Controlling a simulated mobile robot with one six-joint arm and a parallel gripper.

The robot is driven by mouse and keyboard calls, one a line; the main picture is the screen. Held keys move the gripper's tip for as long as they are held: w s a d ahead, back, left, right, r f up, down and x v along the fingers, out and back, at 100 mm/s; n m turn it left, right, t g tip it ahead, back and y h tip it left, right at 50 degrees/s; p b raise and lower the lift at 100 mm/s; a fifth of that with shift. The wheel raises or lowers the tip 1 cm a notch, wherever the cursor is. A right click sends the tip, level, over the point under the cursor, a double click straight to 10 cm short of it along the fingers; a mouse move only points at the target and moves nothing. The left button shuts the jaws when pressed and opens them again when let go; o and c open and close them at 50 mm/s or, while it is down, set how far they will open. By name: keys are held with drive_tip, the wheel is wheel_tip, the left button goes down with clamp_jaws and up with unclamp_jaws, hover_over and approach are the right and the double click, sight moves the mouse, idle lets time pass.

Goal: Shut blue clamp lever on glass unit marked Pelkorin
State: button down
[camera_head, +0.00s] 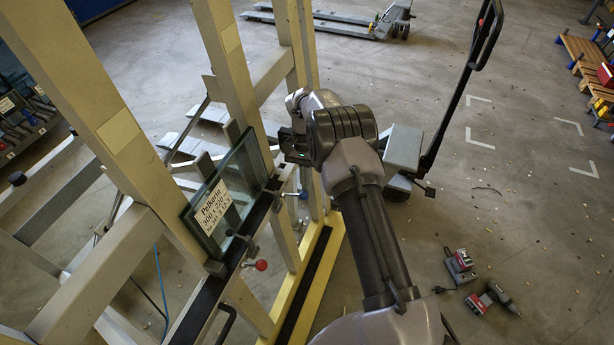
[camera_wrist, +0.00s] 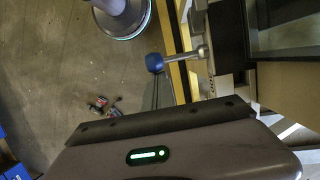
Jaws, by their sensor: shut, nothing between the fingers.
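The glass unit marked Pelkorin (camera_head: 240,172) leans in the beige frame, with a white label (camera_head: 213,208) on its face. The blue clamp lever (camera_head: 303,195) sticks out at the right of the ledge under the glass, its ball knob at the end. In the wrist view the blue knob (camera_wrist: 154,62) sits on a metal rod running right to the clamp. My gripper (camera_head: 290,152) is shut and empty, close to the glass's right upper side, above the blue lever and apart from it in the head view. Its fingertips are mostly hidden there.
A red-knobbed lever (camera_head: 261,265) sticks out lower on the same ledge. Beige uprights (camera_head: 228,62) stand close to my arm. A pallet truck (camera_head: 402,150) stands behind my arm. Power tools (camera_head: 490,298) lie on the floor at right. Open floor lies right of the frame.

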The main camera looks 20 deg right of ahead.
drive_tip(key=shift+w+a+r, duration=0.2)
drive_tip(key=shift+a+r, duration=0.1)
drive_tip(key=shift+r, duration=0.05)
drive_tip(key=shift+r+p, duration=0.1)
drive_tip(key=shift+p, duration=0.25)
drive_tip(key=shift+r+p, duration=0.45)
drive_tip(key=shift+r, duration=0.25)
drive_tip(key=shift+s+d+f, duration=0.1)
